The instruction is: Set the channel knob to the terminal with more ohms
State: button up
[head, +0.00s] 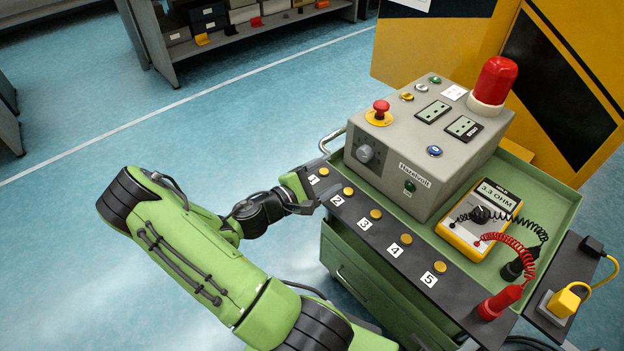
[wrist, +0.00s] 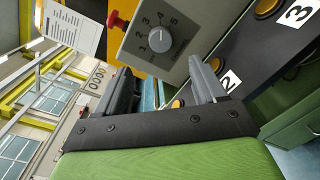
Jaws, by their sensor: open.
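The grey channel knob (head: 364,153) is on the front of the grey box. In the wrist view the knob (wrist: 160,40) has a dial numbered 1 to 5 around it; its exact setting is hard to read. My gripper (head: 305,187) is open and empty, beside terminals 1 and 2 and short of the knob. In the wrist view its fingers (wrist: 165,75) stand apart below the knob. Brass terminals 1 (head: 323,171), 2 (head: 348,191), 3 (head: 376,213), 4 (head: 406,238) and 5 (head: 440,267) line the dark strip. The yellow meter (head: 480,218) reads 3.3 OHM.
The red probe (head: 500,300) and black probe (head: 518,266) stand at the strip's right end, on coiled leads. The box (head: 425,140) carries a red emergency button (head: 380,112) and a red beacon (head: 495,82). A green cart (head: 557,190) holds everything. Open floor lies left.

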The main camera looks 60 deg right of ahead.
jog(key=v, duration=0.5)
jog(key=shift+a+p, duration=0.1)
jog(key=shift+p, duration=0.25)
